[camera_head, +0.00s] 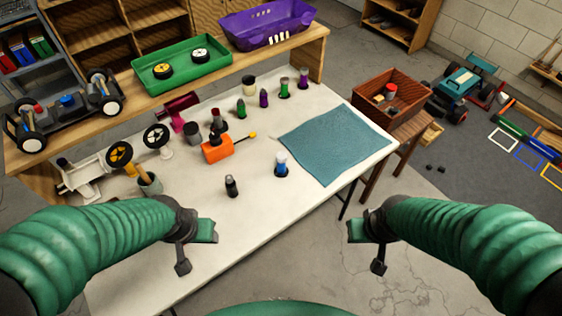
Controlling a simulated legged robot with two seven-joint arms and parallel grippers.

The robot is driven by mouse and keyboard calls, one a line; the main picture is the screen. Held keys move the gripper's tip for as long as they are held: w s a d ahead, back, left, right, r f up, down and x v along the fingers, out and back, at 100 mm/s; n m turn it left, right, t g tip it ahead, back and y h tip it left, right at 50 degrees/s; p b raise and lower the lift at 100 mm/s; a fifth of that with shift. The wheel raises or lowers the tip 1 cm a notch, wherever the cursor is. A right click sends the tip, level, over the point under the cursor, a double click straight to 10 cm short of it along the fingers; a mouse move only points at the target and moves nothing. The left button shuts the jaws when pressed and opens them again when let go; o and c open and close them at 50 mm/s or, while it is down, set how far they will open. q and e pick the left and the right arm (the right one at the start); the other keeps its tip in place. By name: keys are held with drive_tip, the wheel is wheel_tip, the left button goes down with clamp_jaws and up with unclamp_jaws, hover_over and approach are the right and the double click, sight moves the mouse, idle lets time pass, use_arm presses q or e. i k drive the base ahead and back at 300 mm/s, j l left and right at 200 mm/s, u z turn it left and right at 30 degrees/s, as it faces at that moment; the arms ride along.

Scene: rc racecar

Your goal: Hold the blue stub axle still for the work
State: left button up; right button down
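A small upright piece with a blue lower part and a pale top (281,164), which looks like the blue stub axle, stands on a dark round base near the middle of the white table (235,215). My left gripper (197,250) is open and empty at the table's front side, to the left of and nearer than the blue piece. My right gripper (367,249) is open and empty beyond the table's front edge, to the right of and nearer than it. Neither gripper touches anything.
A teal mat (335,143) lies right of the blue piece. An orange block (217,149) with a yellow-tipped rod stands to its left. A dark upright piece (231,186) stands front left. Several coloured pieces stand behind. A white chassis (90,180) lies left. The table's front middle is clear.

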sight(282, 156)
drive_tip(key=l+u, duration=0.1)
drive_tip(key=u, duration=0.6)
drive_tip(key=i+l+u, duration=0.1)
drive_tip(key=l+u, duration=0.25)
drive_tip(key=l, duration=0.15)
drive_tip(key=l+u, duration=0.35)
drive_tip(key=l, duration=0.15)
drive_tip(key=l+u, duration=0.35)
drive_tip(key=l, duration=0.2)
drive_tip(key=k+l, duration=0.1)
drive_tip(key=l, duration=0.45)
drive_tip(key=k+l, duration=0.1)
drive_tip(key=l, duration=0.5)
drive_tip(key=i+u, duration=0.05)
